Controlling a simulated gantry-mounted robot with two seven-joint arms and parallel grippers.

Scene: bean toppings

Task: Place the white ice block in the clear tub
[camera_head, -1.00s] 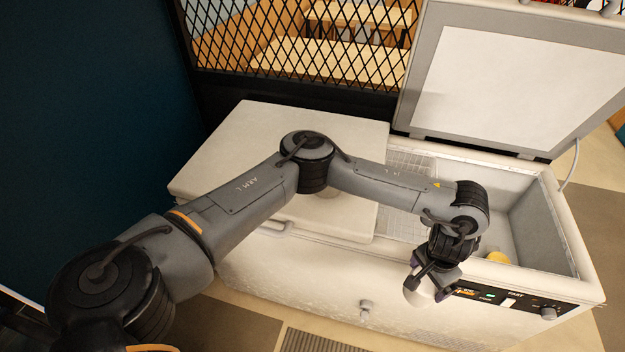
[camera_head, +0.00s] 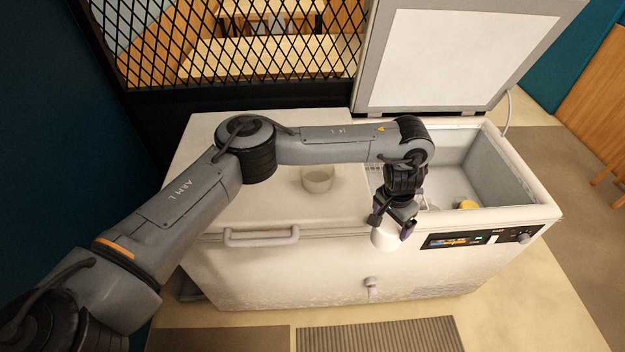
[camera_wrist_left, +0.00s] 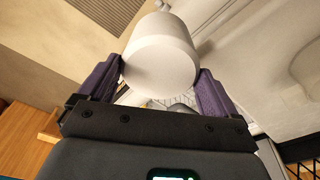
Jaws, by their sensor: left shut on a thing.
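My left gripper (camera_head: 394,222) is shut on the white ice block (camera_head: 385,238), a short white cylinder. It holds the block in front of the freezer's front rim, near the control panel. In the left wrist view the white ice block (camera_wrist_left: 162,55) sits between the two purple fingers of my left gripper (camera_wrist_left: 160,75). The clear tub (camera_head: 318,179) stands on the closed white lid at the left part of the freezer, to the left of the gripper and behind my forearm. My right gripper is not in view.
The chest freezer's right compartment (camera_head: 500,160) is open, with its lid (camera_head: 455,60) raised at the back. A yellow item (camera_head: 467,204) lies inside. A handle (camera_head: 262,236) sticks out at the front. The closed lid (camera_head: 215,205) has free room around the tub.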

